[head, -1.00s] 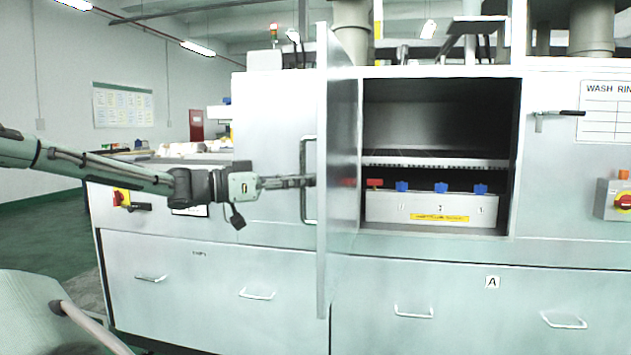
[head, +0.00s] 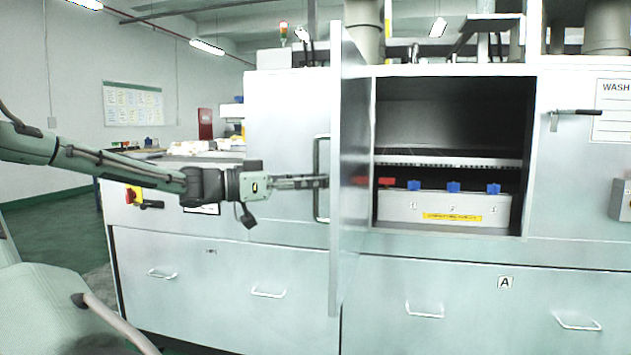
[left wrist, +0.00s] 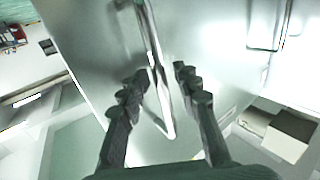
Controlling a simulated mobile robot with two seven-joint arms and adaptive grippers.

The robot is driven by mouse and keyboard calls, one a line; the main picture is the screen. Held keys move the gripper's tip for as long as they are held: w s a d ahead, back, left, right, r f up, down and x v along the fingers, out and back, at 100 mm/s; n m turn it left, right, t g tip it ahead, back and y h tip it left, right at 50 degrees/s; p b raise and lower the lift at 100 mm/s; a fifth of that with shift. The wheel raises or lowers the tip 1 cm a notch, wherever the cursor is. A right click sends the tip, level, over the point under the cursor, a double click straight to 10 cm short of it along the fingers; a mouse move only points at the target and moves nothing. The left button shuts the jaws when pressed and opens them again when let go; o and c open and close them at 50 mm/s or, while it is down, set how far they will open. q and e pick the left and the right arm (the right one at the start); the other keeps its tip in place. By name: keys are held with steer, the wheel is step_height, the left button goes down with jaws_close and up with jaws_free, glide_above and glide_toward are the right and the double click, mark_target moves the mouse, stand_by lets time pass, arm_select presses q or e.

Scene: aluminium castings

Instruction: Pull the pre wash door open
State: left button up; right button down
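The pre wash door (head: 350,190) stands swung out from the machine front, seen nearly edge-on in the head view. It also fills much of the left wrist view (left wrist: 100,60). Its upright bar handle (head: 318,205) is on the door's left face. My left gripper (head: 322,182) is at the handle's mid-height. In the left wrist view, the gripper's two dark fingers (left wrist: 162,75) are spread, one on each side of the handle (left wrist: 168,122). Gaps show between fingers and bar, so it does not look clamped. My right gripper is not in view.
The open chamber (head: 450,115) right of the door holds a pale box (head: 440,210) with blue and red knobs. Drawers with handles (head: 268,293) line the lower machine front. A lever handle (head: 575,113) sticks out at the right. Floor space shows at the left.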

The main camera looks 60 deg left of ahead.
arm_select(q)
steer(key=v, duration=1.2)
stand_by(0.6)
